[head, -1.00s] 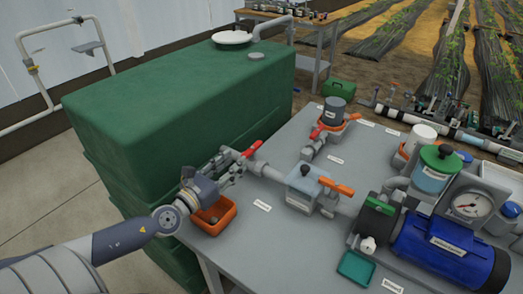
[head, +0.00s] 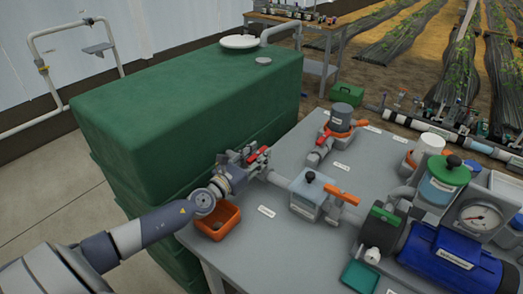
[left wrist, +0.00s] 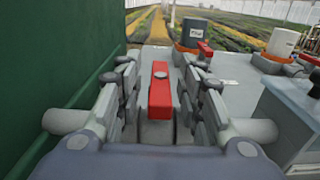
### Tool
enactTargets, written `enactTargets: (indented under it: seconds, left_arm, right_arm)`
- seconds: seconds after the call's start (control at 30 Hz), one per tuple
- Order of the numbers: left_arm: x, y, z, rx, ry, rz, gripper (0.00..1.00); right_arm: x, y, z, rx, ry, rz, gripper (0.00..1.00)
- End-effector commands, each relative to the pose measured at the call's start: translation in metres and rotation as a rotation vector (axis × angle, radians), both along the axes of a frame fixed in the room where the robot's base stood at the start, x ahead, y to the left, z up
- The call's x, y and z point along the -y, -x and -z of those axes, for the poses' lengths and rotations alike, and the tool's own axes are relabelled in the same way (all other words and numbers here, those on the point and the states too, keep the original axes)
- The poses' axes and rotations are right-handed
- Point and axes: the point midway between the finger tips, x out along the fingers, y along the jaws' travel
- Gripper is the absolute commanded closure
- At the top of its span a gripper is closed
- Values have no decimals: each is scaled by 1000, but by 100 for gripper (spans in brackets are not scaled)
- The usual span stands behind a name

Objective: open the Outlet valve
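A valve with a red lever handle (head: 258,156) sits on the grey pipe where it leaves the green tank (head: 185,105). I cannot read a label that names it as the Outlet valve. My left gripper (head: 250,158) is at this valve. In the left wrist view the red handle (left wrist: 160,90) points away from me, midway between the two fingers of my left gripper (left wrist: 162,85). The fingers are open, with a gap on each side of the handle. The valve body below is partly hidden. My right gripper is not in view.
An orange tray (head: 218,220) sits below my left wrist at the table's edge. The tank wall (left wrist: 55,70) rises close on the left. A grey filter box (head: 312,193), an orange-handled valve (head: 342,195) and a blue pump (head: 450,258) stand to the right on the grey table (head: 270,245).

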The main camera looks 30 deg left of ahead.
Motion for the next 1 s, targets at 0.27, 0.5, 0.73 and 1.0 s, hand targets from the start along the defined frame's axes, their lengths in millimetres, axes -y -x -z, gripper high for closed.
enactTargets:
  seconds: [0.27,0.5,0.73,1.0]
  left_arm:
    - [2,-21,0,1,2,0,65]
    - [2,-23,1,-1,1,0,65]
    - [2,-23,0,0,1,0,97]
    - [2,-22,0,0,1,-2,100]
  right_arm:
    - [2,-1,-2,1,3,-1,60]
    - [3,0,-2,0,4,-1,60]
    - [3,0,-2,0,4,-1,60]
    - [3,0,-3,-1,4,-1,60]
